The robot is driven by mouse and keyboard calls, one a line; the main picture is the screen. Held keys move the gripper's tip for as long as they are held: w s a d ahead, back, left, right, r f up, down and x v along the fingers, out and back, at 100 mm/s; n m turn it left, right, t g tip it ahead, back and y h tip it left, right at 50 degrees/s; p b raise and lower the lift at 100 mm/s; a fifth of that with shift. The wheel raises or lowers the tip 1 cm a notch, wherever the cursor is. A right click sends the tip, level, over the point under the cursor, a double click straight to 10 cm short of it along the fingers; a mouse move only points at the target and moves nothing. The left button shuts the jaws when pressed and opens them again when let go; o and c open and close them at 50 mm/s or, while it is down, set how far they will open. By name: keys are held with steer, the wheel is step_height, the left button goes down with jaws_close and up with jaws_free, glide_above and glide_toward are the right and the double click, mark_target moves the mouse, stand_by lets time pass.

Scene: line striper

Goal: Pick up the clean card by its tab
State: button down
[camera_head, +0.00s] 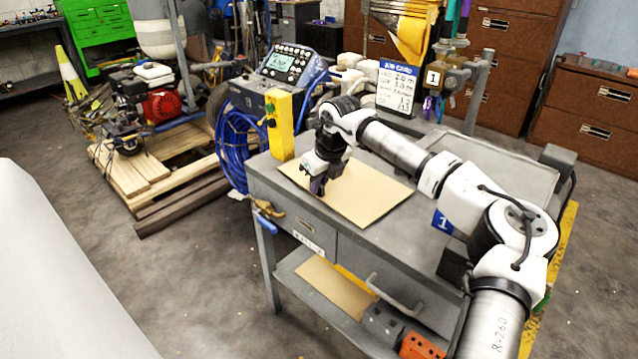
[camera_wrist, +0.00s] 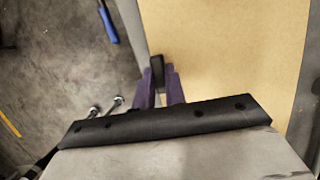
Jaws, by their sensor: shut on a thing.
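The clean card (camera_head: 368,194) is a flat tan board lying on the grey top of the cart. It fills the right of the wrist view (camera_wrist: 225,50). My gripper (camera_head: 318,186) is at the card's near left edge, pointing down. In the wrist view its purple fingers (camera_wrist: 160,82) are shut on a small dark tab (camera_wrist: 157,66) at the card's edge. The card looks flat on the cart top, and I see no clear gap under it. The lower part of the tab is hidden between the fingers.
A yellow control box (camera_head: 281,125) stands beside the card at the back left. A second tan board (camera_head: 335,287) lies on the cart's lower shelf (camera_head: 300,262). A job board (camera_head: 398,88) stands behind. A blue valve handle (camera_head: 264,226) sticks out at the cart's front.

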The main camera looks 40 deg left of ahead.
steer(key=shift+r+p, duration=0.7)
steer(key=shift+r, duration=0.6)
